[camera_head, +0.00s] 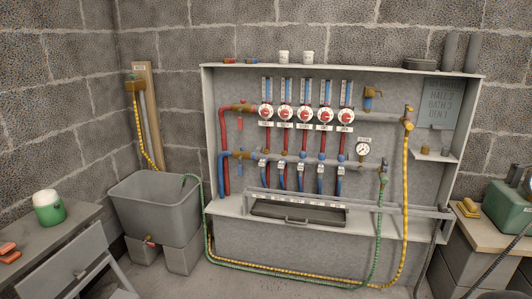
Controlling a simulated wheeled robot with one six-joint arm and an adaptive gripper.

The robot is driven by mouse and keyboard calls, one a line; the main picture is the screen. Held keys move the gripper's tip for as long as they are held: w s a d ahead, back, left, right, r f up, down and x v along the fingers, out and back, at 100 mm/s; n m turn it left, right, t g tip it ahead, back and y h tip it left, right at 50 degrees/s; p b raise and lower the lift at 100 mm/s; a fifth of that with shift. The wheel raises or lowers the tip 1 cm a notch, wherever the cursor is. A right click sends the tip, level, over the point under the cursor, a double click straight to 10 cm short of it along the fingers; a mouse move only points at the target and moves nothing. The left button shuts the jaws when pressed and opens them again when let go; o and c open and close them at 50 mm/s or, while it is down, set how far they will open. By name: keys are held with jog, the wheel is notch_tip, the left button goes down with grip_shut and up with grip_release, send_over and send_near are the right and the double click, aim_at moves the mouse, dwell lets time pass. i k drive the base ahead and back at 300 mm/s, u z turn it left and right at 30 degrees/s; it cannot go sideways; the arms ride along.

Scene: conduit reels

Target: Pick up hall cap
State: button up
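A row of several white round caps with red centres (285,114) sits on the upper manifold bar, below clear blue flow tubes (306,88). Small white labels (304,126) hang under them. A lower row of blue caps (301,158) sits on the lower bar, also with small tags. The label lettering is too small to read, so I cannot tell which cap is the hall one. A grey board (439,102) at the right carries writing that seems to include "HALL". My gripper is not in view.
A grey tub (155,206) stands left. Yellow (404,200) and green (379,214) hoses loop down to the floor. A side bench (24,231) holds a green-and-white jar (48,207).

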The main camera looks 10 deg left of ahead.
aim_at(284, 55)
jog(key=z, duration=0.45)
jog(key=i, duration=1.05)
jog(key=u, duration=0.45)
jog(key=i, duration=0.7)
jog(key=u, duration=1)
jog(key=i, duration=0.2)
jog(key=u, duration=0.2)
